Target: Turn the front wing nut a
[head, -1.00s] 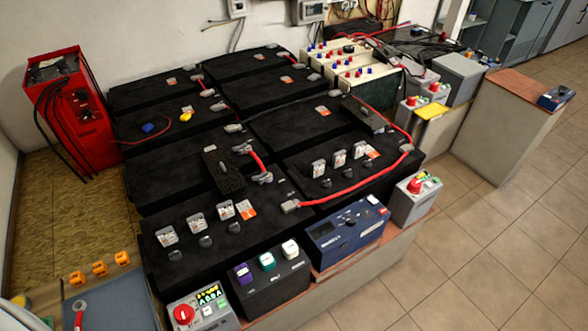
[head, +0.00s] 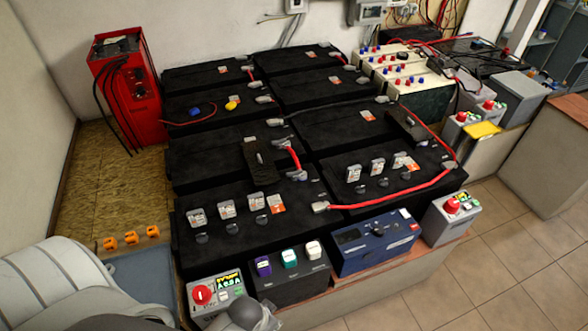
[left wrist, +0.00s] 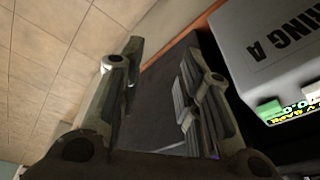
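I cannot make out for certain which part is the front wing nut; small grey fittings (head: 232,229) sit along the front black battery block (head: 290,245). The grey box with a red knob (head: 203,295) and a lit display stands at the front left. In the left wrist view a grey box with lettering ending "RING A" (left wrist: 265,45) is at the upper right. My left gripper (left wrist: 165,78) is open and empty, its two fingers apart over a dark flat surface. My left arm fills the lower left of the head view. My right gripper is not in view.
A black box with purple, teal and white caps (head: 290,280) and a blue meter (head: 375,243) stand along the front edge. A red cable (head: 390,201) runs across the right battery. A red charger (head: 128,90) stands back left. The tiled floor (head: 440,290) at right is clear.

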